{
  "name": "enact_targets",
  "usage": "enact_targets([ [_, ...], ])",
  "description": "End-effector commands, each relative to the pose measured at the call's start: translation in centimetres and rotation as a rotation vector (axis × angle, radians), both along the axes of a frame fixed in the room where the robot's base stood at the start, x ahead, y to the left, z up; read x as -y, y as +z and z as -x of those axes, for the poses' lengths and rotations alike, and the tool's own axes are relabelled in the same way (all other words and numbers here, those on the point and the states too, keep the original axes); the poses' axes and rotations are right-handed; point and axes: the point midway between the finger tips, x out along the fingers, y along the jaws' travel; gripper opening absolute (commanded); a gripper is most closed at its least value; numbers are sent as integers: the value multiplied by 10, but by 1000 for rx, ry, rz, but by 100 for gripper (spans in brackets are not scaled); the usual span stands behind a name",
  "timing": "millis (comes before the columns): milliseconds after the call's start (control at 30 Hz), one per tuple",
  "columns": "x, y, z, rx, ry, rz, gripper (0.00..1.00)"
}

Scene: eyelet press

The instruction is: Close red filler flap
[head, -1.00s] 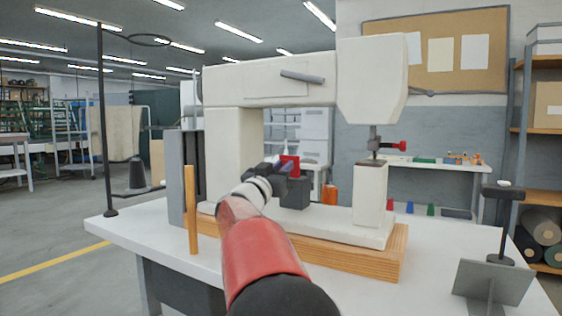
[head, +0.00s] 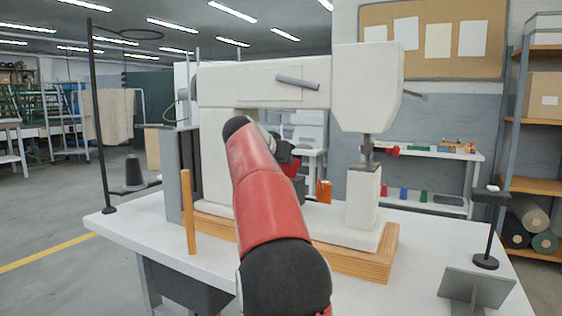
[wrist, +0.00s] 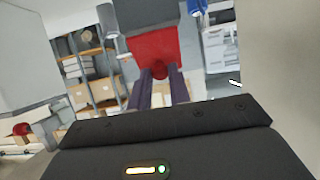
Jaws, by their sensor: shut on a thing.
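The red filler flap (wrist: 152,48) fills the upper middle of the wrist view, against a dark grey box (wrist: 145,10). A small round red knob (wrist: 160,72) sticks out from it. My gripper (wrist: 160,82) has its two dark purple fingers on either side of this knob, shut on it. In the head view the flap (head: 291,167) shows as a small red patch beside my arm, above the dark box (head: 299,187) on the press bed. My arm hides most of the gripper there, so the flap's exact angle is unclear.
The cream press (head: 262,86) arches over the box, with its head (head: 368,88) to the right. An orange container (head: 324,191) stands just right of the box. A wooden post (head: 188,212) stands at the front left of the white table (head: 135,228).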

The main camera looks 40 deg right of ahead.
Motion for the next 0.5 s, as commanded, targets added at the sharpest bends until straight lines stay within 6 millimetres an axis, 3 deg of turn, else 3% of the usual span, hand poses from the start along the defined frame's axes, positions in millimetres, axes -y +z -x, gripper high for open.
enact_targets([
  [500, 7, 1, -3, -46, -1, -112, 0],
])
